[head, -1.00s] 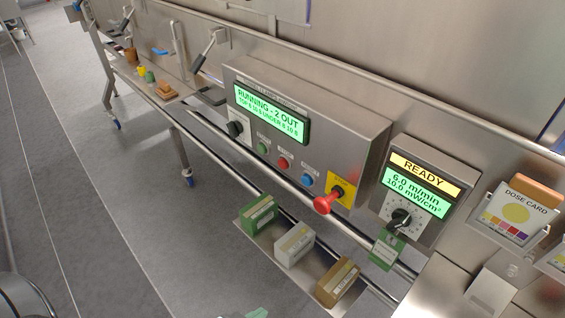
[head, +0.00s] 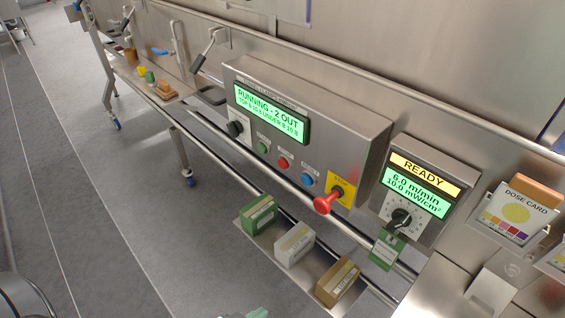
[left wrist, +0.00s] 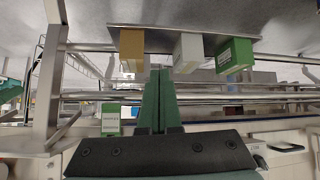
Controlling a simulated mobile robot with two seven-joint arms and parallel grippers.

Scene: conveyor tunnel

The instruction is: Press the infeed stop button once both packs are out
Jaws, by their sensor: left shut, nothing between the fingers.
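The control panel (head: 345,128) has a green display (head: 268,112) reading "RUNNING - 2 OUT". Below it are a green button (head: 263,147), a red button (head: 283,162) and a blue button (head: 307,179); their small labels are unreadable. A large red knob (head: 325,204) sticks out from a yellow plate (head: 342,191). My left gripper (left wrist: 158,100) is shut and empty in the left wrist view. Only green tips of it (head: 248,314) show at the bottom edge of the head view, well below the panel and touching none of its buttons.
A green box (head: 258,214), a white box (head: 295,243) and a brown box (head: 338,282) sit in a row below the rails. A dial unit (head: 418,194) reading "READY" and a dose card (head: 513,215) are at right. Steel rails (head: 300,190) run before the panel.

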